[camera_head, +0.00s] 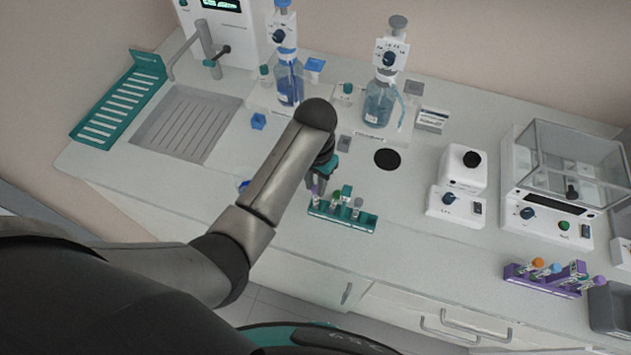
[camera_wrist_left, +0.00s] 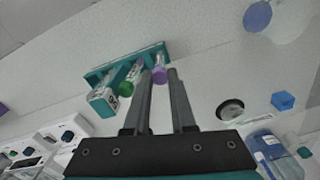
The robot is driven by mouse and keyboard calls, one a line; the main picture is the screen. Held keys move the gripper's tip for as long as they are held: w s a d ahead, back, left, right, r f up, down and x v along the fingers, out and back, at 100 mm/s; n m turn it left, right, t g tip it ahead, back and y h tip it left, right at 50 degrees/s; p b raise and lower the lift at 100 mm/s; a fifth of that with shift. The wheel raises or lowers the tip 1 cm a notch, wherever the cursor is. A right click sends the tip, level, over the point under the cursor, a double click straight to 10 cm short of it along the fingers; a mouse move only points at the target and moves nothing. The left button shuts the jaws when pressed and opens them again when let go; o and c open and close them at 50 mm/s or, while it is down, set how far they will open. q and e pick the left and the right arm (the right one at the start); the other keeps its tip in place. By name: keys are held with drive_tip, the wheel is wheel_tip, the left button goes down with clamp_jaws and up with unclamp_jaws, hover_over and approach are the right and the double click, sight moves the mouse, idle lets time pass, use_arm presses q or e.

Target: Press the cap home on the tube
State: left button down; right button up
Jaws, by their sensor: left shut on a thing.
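A teal tube rack (camera_head: 330,218) stands near the front edge of the bench. It also shows in the left wrist view (camera_wrist_left: 96,76). A tube with a purple cap (camera_wrist_left: 158,76) stands at one end of it; whether the cap is fully seated I cannot tell. My left gripper (camera_head: 318,189) reaches down over that end from above. In the left wrist view its fingers (camera_wrist_left: 159,73) are shut on the purple cap, one on each side. A green-capped tube (camera_wrist_left: 128,89) stands beside it in the rack. My right gripper is not in view.
A purple rack (camera_head: 520,276) with capped tubes stands at the right front, beside a dark grey bin (camera_head: 609,312). Dispenser bottles (camera_head: 379,103) stand at the back. A round black opening (camera_head: 387,159) lies behind the teal rack.

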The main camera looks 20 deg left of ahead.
use_arm(q)
drive_tip(key=c, duration=0.7)
unclamp_jaws()
drive_tip(key=shift+r, duration=0.1)
drive_tip(key=r, duration=0.8)
drive_tip(key=shift+w, duration=0.2)
drive_tip(key=shift+s+r, duration=0.15)
drive_tip(key=shift+r, duration=1.65)
drive_tip(key=shift+s+r, duration=0.1)
drive_tip(key=shift+r, duration=1.65)
